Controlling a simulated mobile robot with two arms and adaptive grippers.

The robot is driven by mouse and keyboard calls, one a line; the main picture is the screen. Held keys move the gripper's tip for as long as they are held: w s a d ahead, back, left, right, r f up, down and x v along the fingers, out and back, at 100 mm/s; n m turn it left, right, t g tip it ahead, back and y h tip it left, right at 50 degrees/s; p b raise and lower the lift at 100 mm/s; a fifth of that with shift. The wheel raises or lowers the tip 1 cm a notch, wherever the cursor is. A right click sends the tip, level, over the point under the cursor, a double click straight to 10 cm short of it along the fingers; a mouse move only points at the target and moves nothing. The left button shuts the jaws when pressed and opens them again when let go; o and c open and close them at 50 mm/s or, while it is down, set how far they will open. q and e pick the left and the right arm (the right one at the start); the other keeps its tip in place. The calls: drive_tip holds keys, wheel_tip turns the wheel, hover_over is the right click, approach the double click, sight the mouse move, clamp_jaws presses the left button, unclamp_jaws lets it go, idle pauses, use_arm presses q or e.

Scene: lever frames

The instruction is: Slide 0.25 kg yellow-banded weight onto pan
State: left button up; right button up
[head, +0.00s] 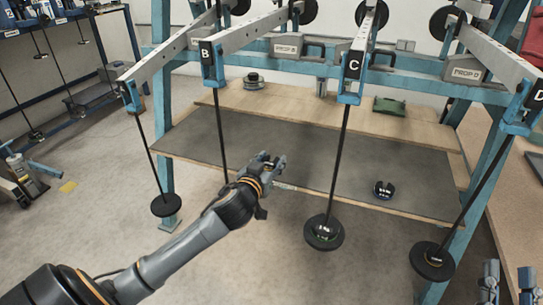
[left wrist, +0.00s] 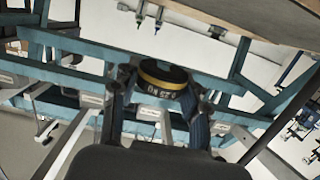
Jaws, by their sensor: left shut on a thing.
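The yellow-banded weight (left wrist: 163,76) is a black disc with a yellow band and white marking. In the left wrist view it sits between the two fingers of my left gripper (left wrist: 160,100), which is shut on it. In the head view my left gripper (head: 273,165) is above the grey mat, left of rod C. Round black pans hang on rods: a left pan (head: 165,206), pan C (head: 331,242) bearing a green-banded weight, and pan D (head: 425,267) bearing a weight. My arm hides the pan under B. My right gripper (head: 510,283) is open and empty, low at right.
Lever beams B (head: 235,38) and C (head: 364,40) run overhead on a blue frame. A green-banded weight (head: 254,80) and a green object (head: 389,106) are farther back.

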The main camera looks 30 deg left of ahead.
wheel_tip(320, 180, down, 15)
drive_tip(key=d+g+h+p, duration=0.2)
drive_tip(key=g+h+p, duration=0.1)
drive_tip(key=g, duration=0.6)
drive_tip(key=shift+s+d+f+g+p, duration=0.2)
drive_tip(key=shift+s+g+p, duration=0.1)
drive_tip(key=shift+s, duration=0.05)
idle(0.9)
idle(0.5)
